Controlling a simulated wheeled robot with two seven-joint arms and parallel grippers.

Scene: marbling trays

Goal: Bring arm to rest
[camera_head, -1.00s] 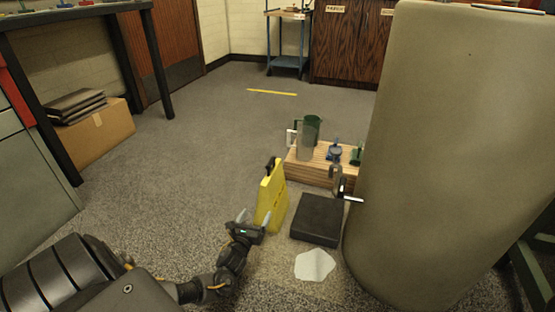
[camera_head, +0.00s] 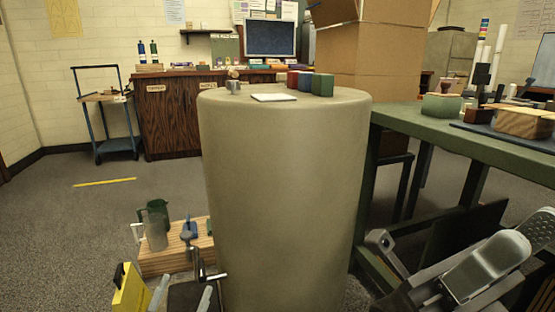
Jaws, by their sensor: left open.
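My left gripper (camera_head: 182,294) is at the bottom edge, left of the middle. A yellow upright object (camera_head: 131,291) is just left of the fingers. A dark block (camera_head: 184,297) shows low behind and between the fingertips.
A big beige cylinder (camera_head: 285,190) stands close on the right, with small blocks on top. A wooden crate (camera_head: 165,263) with jugs is behind the gripper. A green table (camera_head: 460,145) and grey metal parts (camera_head: 470,270) fill the right.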

